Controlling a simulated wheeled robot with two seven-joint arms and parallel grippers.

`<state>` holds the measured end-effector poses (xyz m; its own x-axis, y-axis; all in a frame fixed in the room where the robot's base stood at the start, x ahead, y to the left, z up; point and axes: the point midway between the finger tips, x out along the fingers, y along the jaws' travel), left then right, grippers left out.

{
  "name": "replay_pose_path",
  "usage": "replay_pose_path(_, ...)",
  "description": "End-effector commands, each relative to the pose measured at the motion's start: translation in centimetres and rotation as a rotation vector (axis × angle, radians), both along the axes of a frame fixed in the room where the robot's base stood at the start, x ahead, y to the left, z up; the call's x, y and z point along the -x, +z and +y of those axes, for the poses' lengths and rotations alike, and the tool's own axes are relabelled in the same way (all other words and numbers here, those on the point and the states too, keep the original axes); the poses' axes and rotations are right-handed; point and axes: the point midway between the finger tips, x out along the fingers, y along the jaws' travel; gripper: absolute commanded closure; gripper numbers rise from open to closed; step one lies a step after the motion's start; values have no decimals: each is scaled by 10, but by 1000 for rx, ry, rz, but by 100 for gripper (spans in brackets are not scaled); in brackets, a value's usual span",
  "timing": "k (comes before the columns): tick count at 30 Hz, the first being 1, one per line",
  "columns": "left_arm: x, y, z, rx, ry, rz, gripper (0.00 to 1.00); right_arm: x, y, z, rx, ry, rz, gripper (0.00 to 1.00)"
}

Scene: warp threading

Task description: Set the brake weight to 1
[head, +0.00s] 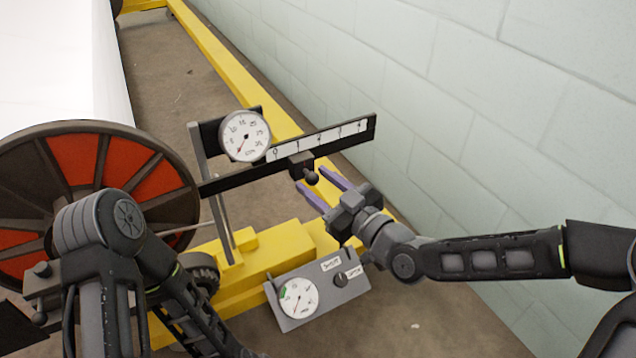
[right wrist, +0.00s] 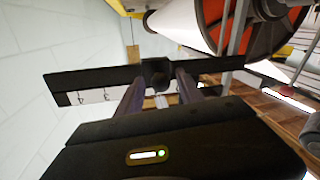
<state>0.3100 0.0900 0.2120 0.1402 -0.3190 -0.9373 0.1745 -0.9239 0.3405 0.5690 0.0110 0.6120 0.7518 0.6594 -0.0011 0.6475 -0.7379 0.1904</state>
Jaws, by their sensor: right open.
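The brake weight (head: 300,160) is a small dark block with a round knob (head: 312,177), hung on a long black beam (head: 230,181). The beam carries a white number scale (head: 330,137). The weight is close to the 1 mark; its exact setting cannot be read. My right gripper (head: 310,177) is open, its purple fingers reaching toward the knob. In the right wrist view the weight (right wrist: 157,72) and its knob are between the two open fingers (right wrist: 157,88), with no clear contact. My left arm is at the lower left, but its gripper is out of view.
A round dial (head: 245,136) stands behind the beam. A grey panel (head: 325,289) with a gauge and knob sits below my right gripper. A red and dark wheel (head: 75,160) is at left. Yellow frame (head: 280,250) lies underneath. A pale block wall (head: 480,110) closes the right side.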

Motion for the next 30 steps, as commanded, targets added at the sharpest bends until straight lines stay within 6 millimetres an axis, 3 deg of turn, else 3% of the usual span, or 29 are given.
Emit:
replay_pose_path(11,0,2,0,0,0,1,41,2,1,-2,1,0,-2,52)
replay_pose_path(24,4,29,1,2,-5,12,41,49,2,-44,2,-3,1,52)
replay_pose_path(30,5,31,1,3,-7,14,41,59,1,-52,-1,0,-1,52)
